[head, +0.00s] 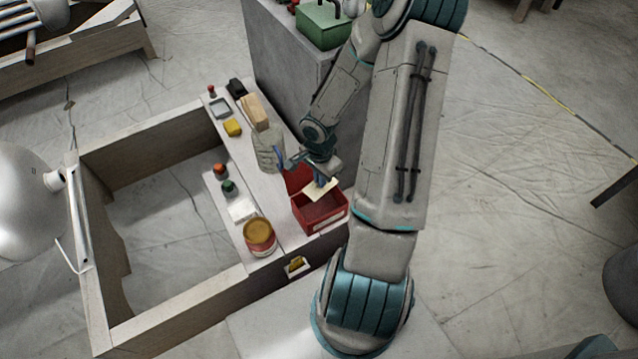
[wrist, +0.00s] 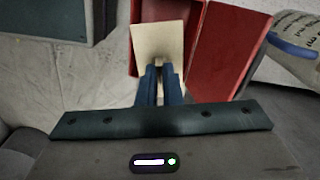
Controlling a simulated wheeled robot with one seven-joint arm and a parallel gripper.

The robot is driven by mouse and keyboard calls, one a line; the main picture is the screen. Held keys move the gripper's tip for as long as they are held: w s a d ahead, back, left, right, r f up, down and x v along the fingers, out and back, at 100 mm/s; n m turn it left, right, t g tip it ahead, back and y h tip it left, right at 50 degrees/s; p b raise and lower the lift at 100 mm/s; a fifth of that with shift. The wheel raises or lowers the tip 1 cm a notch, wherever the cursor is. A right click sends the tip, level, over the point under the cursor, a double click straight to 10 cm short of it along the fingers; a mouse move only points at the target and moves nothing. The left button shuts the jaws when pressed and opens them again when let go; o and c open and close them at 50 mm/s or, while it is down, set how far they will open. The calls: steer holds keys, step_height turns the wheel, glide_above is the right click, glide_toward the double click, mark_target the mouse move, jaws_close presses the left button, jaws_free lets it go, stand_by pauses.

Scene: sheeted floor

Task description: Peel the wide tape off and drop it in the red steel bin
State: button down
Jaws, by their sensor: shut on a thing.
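My gripper (head: 321,180) is shut on a flat cream piece, which I take to be the wide tape (head: 320,192). The tape hangs over the open red steel bin (head: 331,221), apart from its floor as far as I can tell. In the wrist view the tape (wrist: 158,38) sticks out beyond the two blue fingertips (wrist: 160,70), and the red bin (wrist: 233,45) shows behind it and to the right. The bin stands on the pale bench top, and a red panel rises at its back. My fingers partly hide the bin's inside.
Red and green knobs (head: 229,187), a yellow block (head: 233,127) and a tan block (head: 255,111) are on the bench. A grey cabinet (head: 281,75) rises behind.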

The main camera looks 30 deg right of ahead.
steer(key=shift+w+f+b, duration=0.15)
steer(key=shift+f+b, duration=0.15)
steer(key=shift+f, duration=0.15)
step_height(320, 180, down, 6)
steer(key=b, duration=0.4)
steer(key=shift+f+b, duration=0.15)
steer(key=shift+b, duration=0.15)
steer(key=c, duration=1.5)
jaws_free()
step_height(320, 180, up, 14)
steer(key=p, duration=0.6)
steer(key=s+a+r+n+t+p, duration=0.1)
steer(key=s+a+r+n+p, duration=0.3)
steer(key=r, duration=1.1)
steer(key=s+a+r+n+t+p, duration=0.1)
steer(key=s+a+r+n+p, duration=0.3)
steer(key=r+p, duration=0.7)
steer(key=s+a+r+n+t+p, duration=0.1)
steer(key=s+a+r+n+p, duration=0.3)
steer(key=r, duration=1.5)
steer(key=shift+a+n+p, duration=0.1)
steer(key=shift+n+p, duration=1.3)
steer(key=shift+p, duration=0.25)
